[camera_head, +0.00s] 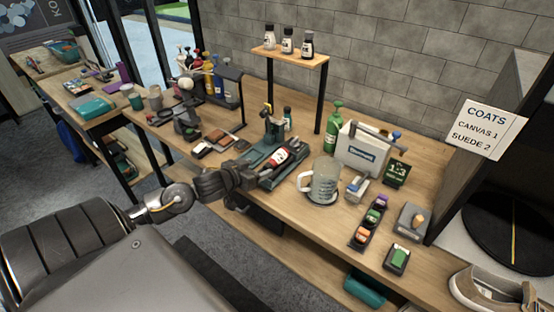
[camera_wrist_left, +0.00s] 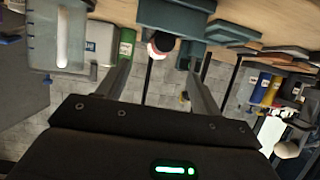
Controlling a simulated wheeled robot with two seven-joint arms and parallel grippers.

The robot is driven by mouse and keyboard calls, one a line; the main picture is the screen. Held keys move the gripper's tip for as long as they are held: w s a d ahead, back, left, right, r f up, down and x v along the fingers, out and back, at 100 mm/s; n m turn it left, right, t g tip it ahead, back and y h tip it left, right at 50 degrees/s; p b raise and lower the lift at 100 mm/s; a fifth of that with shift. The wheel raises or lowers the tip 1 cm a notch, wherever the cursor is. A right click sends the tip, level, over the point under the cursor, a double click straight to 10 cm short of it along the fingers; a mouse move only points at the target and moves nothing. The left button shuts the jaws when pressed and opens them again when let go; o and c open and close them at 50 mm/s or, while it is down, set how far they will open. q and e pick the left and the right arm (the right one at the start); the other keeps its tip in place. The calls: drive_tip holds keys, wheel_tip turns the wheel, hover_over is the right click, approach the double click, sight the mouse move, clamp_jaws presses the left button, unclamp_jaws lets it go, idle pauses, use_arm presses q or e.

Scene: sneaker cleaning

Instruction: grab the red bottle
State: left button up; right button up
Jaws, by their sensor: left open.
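The red bottle (camera_head: 280,158) has a dark body with a red and white label. It lies tilted in a dark teal holder (camera_head: 262,157) on the wooden workbench. My left gripper (camera_head: 250,184) is open at the bench's front edge, just left of the bottle. In the left wrist view, a dark, red and white end of what looks like the bottle (camera_wrist_left: 161,43) shows beyond the gap between the open fingers (camera_wrist_left: 157,68). The fingers appear apart from it. My right gripper is not in view.
A clear mug (camera_head: 322,182) stands right of the holder. A white box (camera_head: 362,150) and a green bottle (camera_head: 333,124) stand behind the mug. A small raised shelf (camera_head: 290,57) holds three small bottles. Brushes and small trays crowd the bench's right end.

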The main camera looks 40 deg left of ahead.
sight(273, 159)
use_arm(q)
drive_tip(key=x, duration=0.5)
drive_tip(key=shift+w+r, duration=0.1)
drive_tip(key=shift+w, duration=0.4)
drive_tip(key=shift+w+p, duration=0.2)
drive_tip(key=shift+p, duration=0.15)
drive_tip(key=p+x, duration=0.1)
drive_tip(key=x, duration=0.3)
drive_tip(key=shift+w, duration=0.35)
drive_tip(key=shift+s, duration=0.1)
drive_tip(key=shift+c, duration=0.9)
drive_tip(key=c, duration=1)
drive_tip(key=shift+c, duration=0.2)
